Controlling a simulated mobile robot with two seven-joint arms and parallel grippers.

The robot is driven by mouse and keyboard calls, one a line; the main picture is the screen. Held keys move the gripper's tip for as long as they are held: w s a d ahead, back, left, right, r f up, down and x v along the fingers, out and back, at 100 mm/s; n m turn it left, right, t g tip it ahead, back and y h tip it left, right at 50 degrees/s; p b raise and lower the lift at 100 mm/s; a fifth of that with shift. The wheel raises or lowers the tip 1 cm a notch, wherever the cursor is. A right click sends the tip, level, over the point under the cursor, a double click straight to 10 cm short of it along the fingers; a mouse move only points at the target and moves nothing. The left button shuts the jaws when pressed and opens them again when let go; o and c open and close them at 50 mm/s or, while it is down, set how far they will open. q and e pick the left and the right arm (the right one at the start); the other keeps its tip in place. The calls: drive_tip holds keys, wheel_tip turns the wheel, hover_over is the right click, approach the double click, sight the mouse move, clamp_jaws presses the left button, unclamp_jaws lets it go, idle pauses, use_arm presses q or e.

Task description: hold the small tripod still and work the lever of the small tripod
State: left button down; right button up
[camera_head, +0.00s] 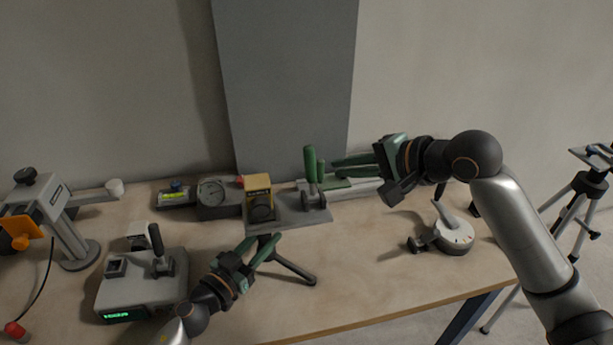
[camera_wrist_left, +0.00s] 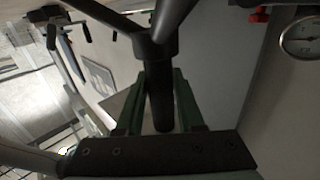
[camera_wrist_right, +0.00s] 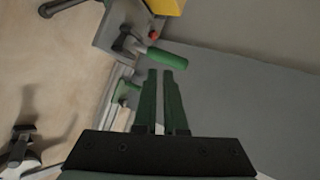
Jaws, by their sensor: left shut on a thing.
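In the left wrist view the green fingers (camera_wrist_left: 160,95) lie on both sides of this bar, below a joint where several bars meet. The tripod's lever cannot be made out clearly. My right gripper (camera_head: 336,165) is slightly open and empty, above the back of the table, pointing left. In the right wrist view a narrow gap shows between its fingers (camera_wrist_right: 161,78).
A clamp with an upright green handle (camera_head: 311,168) stands just left of my right fingers. The yellow box (camera_head: 258,190), a round gauge (camera_head: 212,191) and a grey device (camera_head: 143,288) are close by. The front middle is clear.

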sight(311, 173)
drive_tip(key=w+d+y, duration=0.1)
drive_tip(key=w+d+f+m+y, duration=0.1)
drive_tip(key=w, duration=0.1)
drive_tip(key=w+d+f+y, duration=0.1)
drive_tip(key=d, duration=0.1)
drive_tip(key=shift+w+m, duration=0.25)
drive_tip(key=shift+m, duration=0.05)
clamp_jaws()
drive_tip(key=x, duration=1)
drive_tip(key=shift+s+a+r, duration=0.1)
drive_tip(key=shift+s+r, duration=0.25)
drive_tip(key=shift+s, duration=0.25)
drive_tip(key=shift+s+r, duration=0.3)
drive_tip(key=shift+s, duration=0.3)
drive_tip(key=shift+s+a+r, duration=0.1)
drive_tip(key=shift+s+r, duration=0.25)
drive_tip(key=shift+s, duration=0.25)
